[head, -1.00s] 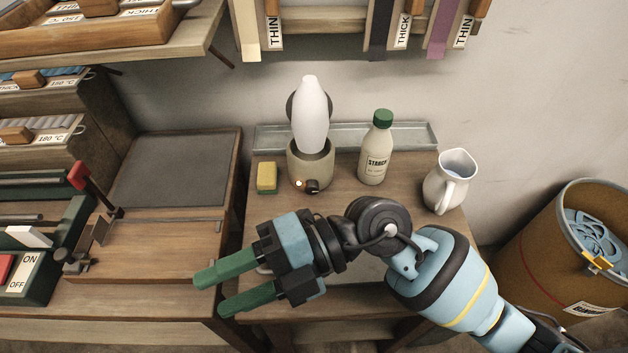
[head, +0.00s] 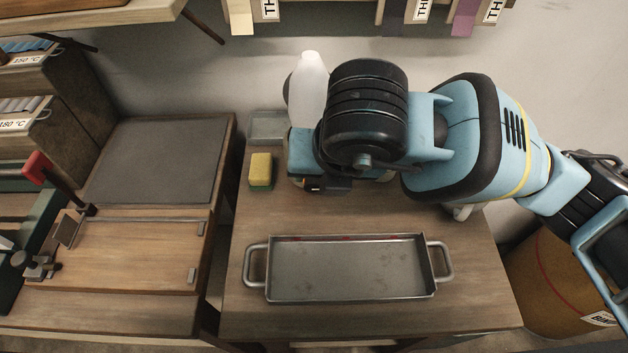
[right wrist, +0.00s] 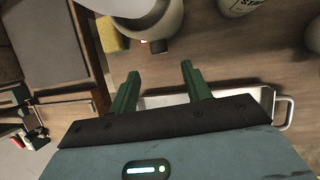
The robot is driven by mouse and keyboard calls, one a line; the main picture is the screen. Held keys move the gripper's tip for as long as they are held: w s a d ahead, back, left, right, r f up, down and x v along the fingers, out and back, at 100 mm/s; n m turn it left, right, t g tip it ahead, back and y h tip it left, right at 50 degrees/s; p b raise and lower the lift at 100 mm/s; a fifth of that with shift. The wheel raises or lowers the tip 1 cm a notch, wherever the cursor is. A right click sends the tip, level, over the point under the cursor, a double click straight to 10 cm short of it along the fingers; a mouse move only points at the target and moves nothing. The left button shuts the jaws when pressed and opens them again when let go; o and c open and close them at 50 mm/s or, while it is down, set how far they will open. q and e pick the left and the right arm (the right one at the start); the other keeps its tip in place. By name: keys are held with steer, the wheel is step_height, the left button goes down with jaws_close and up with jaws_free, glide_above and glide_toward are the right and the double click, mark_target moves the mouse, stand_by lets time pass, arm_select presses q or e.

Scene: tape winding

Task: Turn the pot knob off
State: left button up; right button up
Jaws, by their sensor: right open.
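The pot is a beige round heater with a white cone on top (head: 309,80); in the head view my right arm hides most of its body. In the right wrist view the pot (right wrist: 165,22) is at the top, with its dark round knob (right wrist: 158,46) on the near side. My right gripper (right wrist: 160,70) has its two green fingers spread and empty, pointing at the knob, which appears just beyond the fingertips and between them. The gap to the knob is hard to judge. The right fingers are hidden in the head view. My left gripper is not in view.
A yellow and green sponge (head: 261,170) lies left of the pot. A metal tray with two handles (head: 446,265) lies on the small table in front. A starch bottle (right wrist: 240,6) stands right of the pot. A wooden bench (head: 140,255) is at left.

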mark_target(312, 187)
steer(key=shift+x, duration=3.9)
steer(key=shift+c, duration=0.2)
steer(key=c, duration=0.9)
